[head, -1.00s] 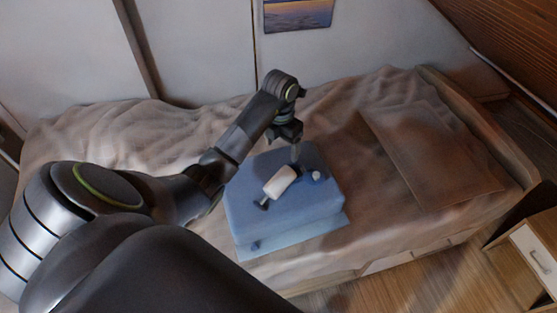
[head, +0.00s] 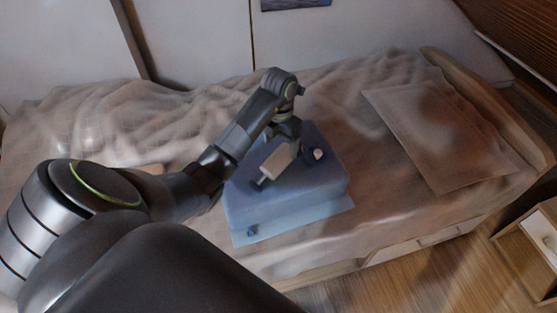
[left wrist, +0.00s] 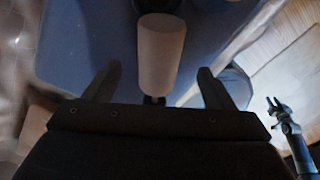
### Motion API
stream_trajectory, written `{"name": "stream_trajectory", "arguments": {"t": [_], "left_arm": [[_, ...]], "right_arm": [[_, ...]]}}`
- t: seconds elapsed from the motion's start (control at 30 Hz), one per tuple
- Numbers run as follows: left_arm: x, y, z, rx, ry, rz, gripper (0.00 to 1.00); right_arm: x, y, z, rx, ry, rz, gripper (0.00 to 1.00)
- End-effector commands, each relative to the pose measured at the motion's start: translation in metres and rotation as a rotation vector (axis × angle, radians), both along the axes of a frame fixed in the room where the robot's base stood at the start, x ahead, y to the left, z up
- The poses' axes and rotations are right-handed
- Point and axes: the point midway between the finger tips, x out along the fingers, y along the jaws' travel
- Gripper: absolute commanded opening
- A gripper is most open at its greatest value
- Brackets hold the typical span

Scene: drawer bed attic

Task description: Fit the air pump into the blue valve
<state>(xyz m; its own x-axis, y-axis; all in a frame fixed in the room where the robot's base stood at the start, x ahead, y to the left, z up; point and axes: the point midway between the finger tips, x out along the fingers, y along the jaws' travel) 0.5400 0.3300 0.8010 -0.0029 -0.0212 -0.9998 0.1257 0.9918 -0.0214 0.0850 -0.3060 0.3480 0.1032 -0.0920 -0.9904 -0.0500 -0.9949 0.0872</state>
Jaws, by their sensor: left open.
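The air pump (head: 281,160), a whitish cylinder with a dark nozzle at its near end, lies on top of the blue block (head: 290,208). My left gripper (head: 290,142) is low over the pump's far end and hides part of it. In the left wrist view my open left gripper (left wrist: 158,82) has the pump (left wrist: 160,55) lined up between and beyond its fingertips, with a gap on both sides. A small blue knob, perhaps the blue valve (head: 252,231), sits on the block's near face. My right gripper (left wrist: 273,105) seems to show small at the right of the wrist view.
A dark blue round piece with a white middle (head: 316,155) sits on the block right of the pump. The block stands on a rumpled bed (head: 180,120). A flat pillow (head: 435,130) lies at the right, and a nightstand (head: 540,235) stands right of the bed.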

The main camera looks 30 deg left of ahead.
Motion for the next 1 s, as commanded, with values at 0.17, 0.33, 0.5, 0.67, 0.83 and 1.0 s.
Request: {"name": "stream_trajectory", "arguments": {"t": [0.17,0.33,0.5,0.67,0.83,1.0], "left_arm": [[0.000,-0.001,-0.023,0.000,0.000,0.000,0.77],[0.000,-0.001,-0.028,0.000,0.000,0.000,0.77],[0.002,-0.001,-0.044,0.000,0.000,0.000,0.77],[0.005,-0.001,-0.058,0.000,-0.001,0.000,0.77],[0.004,-0.001,-0.073,-0.001,0.002,0.001,0.77],[0.004,-0.001,-0.076,0.000,0.001,0.001,0.77]], "right_arm": [[0.000,0.000,-0.023,0.000,0.000,0.000,0.33],[0.000,0.001,-0.028,0.001,0.001,0.000,0.33],[0.009,-0.001,-0.040,-0.002,-0.002,-0.002,0.33],[0.016,-0.003,-0.049,-0.005,0.001,-0.004,0.33],[0.019,-0.003,-0.047,-0.004,0.004,-0.004,0.33],[0.019,-0.003,-0.047,-0.004,0.004,-0.004,0.33]]}}
